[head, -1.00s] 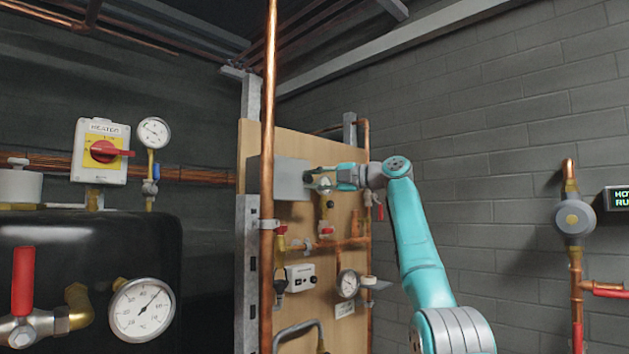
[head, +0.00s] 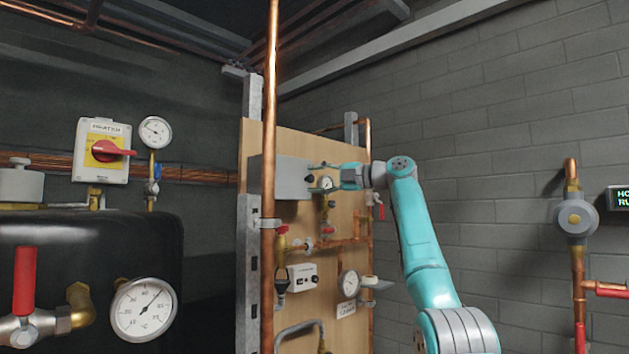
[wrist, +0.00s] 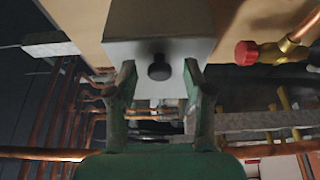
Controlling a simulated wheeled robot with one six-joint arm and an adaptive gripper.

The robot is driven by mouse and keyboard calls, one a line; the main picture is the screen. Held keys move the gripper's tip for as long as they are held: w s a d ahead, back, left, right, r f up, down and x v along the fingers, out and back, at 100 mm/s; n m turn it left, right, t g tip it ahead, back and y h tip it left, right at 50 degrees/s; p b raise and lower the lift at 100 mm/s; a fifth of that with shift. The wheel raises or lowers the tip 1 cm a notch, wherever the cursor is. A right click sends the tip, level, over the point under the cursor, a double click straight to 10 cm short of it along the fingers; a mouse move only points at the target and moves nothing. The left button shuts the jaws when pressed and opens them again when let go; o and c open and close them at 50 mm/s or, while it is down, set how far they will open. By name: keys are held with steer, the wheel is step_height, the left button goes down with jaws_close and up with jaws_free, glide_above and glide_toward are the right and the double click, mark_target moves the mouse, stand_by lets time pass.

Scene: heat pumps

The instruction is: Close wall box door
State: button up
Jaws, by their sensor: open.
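The grey wall box (head: 284,178) is fixed to the wooden board at the centre of the head view. In the wrist view the box (wrist: 160,22) is at the top, and its front face carries a round black knob (wrist: 159,69). I see no clear gap between this face and the box body, but its edges are partly hidden. My gripper (head: 314,178) is in front of the box, at the knob. Its two fingers are open, one on each side of the knob, with space between them and it. Nothing is held.
A vertical copper pipe (head: 269,100) passes in front of the board's left edge. Below the box are valves, a white control box (head: 302,277) and a dial gauge (head: 349,284). A red-capped valve (wrist: 246,53) is close by in the wrist view. A brick wall stands at right.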

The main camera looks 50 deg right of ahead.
steer(key=v, duration=1.1)
steer(key=shift+d, duration=0.1)
